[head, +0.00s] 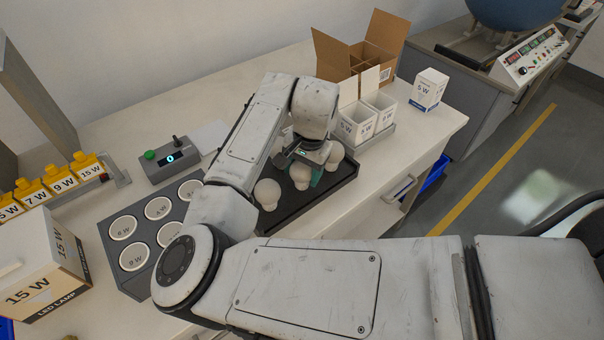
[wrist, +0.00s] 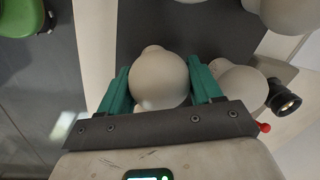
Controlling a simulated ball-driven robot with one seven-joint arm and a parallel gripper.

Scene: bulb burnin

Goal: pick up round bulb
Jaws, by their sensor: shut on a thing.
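Several round white bulbs sit in and around a black tray (head: 338,184) on the white bench. My gripper (head: 306,163) is over the tray, partly hidden by my own arm in the head view. In the wrist view, my gripper (wrist: 161,88) has its two green fingers shut on the sides of a round bulb (wrist: 160,78). The same bulb seems to be at the gripper in the head view (head: 301,178). A second bulb (head: 267,193) stands to its left and another (head: 335,155) to its right. Whether the held bulb touches the tray cannot be told.
A neighbouring bulb (wrist: 240,82) lies close outside the right finger. Small white cartons (head: 358,124) and an open cardboard box (head: 362,52) stand behind the tray. A grey panel with round labelled sockets (head: 123,228) and a control box (head: 170,158) are to the left.

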